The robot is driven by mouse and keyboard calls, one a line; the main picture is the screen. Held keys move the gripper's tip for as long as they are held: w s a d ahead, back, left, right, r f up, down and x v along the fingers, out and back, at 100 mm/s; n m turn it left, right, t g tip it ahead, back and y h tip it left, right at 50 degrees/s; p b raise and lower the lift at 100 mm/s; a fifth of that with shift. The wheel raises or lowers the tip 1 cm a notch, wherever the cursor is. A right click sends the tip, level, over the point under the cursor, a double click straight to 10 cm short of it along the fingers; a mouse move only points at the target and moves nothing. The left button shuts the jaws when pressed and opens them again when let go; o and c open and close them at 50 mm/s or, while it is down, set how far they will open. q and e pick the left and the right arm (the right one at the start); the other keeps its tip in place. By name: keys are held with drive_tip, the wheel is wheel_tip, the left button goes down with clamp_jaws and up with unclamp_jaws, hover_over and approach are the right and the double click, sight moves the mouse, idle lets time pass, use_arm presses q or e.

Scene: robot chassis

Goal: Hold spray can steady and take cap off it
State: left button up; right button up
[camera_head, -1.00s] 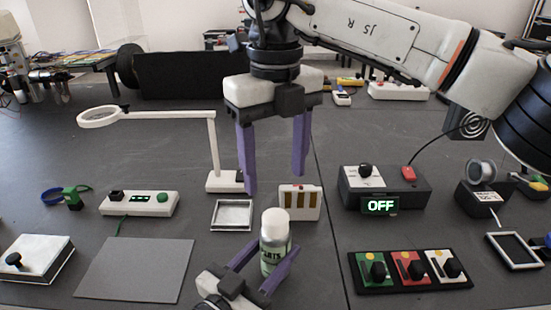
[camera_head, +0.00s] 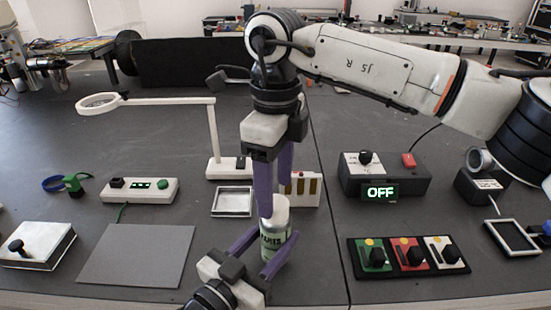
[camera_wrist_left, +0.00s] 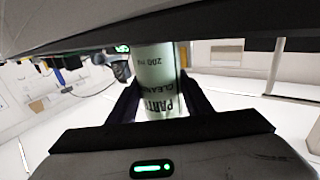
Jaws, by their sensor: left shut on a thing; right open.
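The spray can (camera_head: 273,243) stands upright near the front of the table, a pale green can with dark lettering and a whitish cap (camera_head: 274,211) on top. My left gripper (camera_head: 278,238) is shut on its body from the front left. The wrist view shows the can's printed label (camera_wrist_left: 158,90) between the two dark fingers. My right gripper (camera_head: 275,200) comes down from above, open, with its purple fingers pointing down. Its near fingertip overlaps the cap's upper left edge in the picture, and the other is behind. I cannot tell whether they touch the cap.
A lamp-like magnifier (camera_head: 216,150) stands at back left. A grey mat (camera_head: 140,255) lies left; a switch panel (camera_head: 408,270) and an OFF display box (camera_head: 400,178) are right.

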sight(276, 201)
drive_tip(key=shift+f, duration=2.05)
drive_tip(key=shift+c, duration=0.3)
drive_tip(key=c, duration=1.2)
drive_tip(key=shift+r, duration=0.2)
drive_tip(key=shift+r, duration=1)
drive_tip(key=shift+r, duration=2)
use_arm(q)
drive_tip(key=o, duration=1.6)
